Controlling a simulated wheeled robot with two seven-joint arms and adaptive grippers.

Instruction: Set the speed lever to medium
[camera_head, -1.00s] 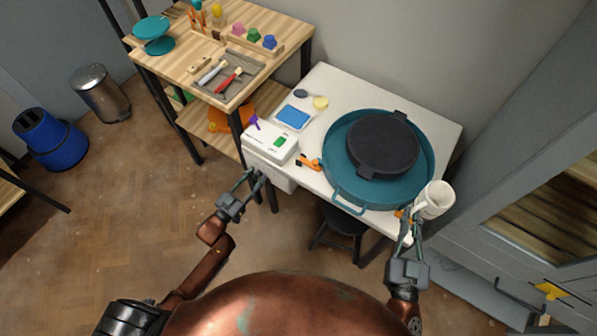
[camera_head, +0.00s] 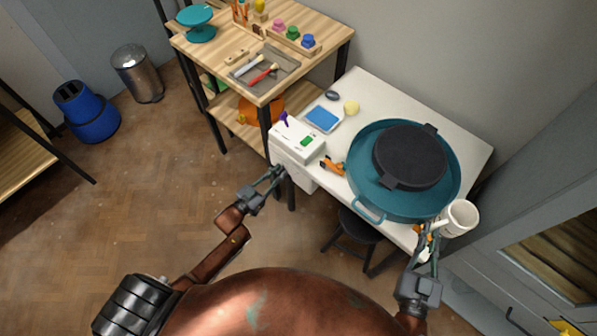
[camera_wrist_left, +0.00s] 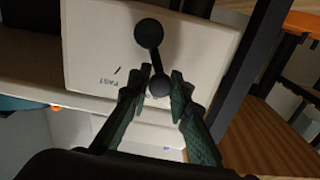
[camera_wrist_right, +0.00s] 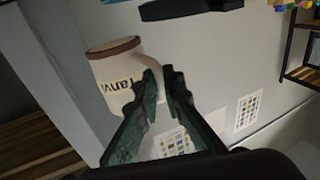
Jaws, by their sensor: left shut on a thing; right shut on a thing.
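The white control box (camera_head: 296,143) with a green button stands at the left end of the white table. In the left wrist view its pale face (camera_wrist_left: 100,45) carries a black speed lever (camera_wrist_left: 154,58) with a round knob at each end. The word FAST shows upside down near it. My left gripper (camera_wrist_left: 160,78) is shut on the lever's lower knob; in the head view this gripper (camera_head: 280,172) is at the box's front side. The lever is hidden in the head view. My right gripper (camera_wrist_right: 163,80) is shut on the handle of a white mug (camera_wrist_right: 117,75).
A teal wheel basin (camera_head: 360,190) with a dark round disc (camera_head: 410,155) fills the table's right part, close to the mug. An orange tool (camera_head: 332,166) and blue pad (camera_head: 323,118) lie near the box. A black stool (camera_head: 355,228) is underneath. A wooden shelf (camera_head: 320,55) stands behind left.

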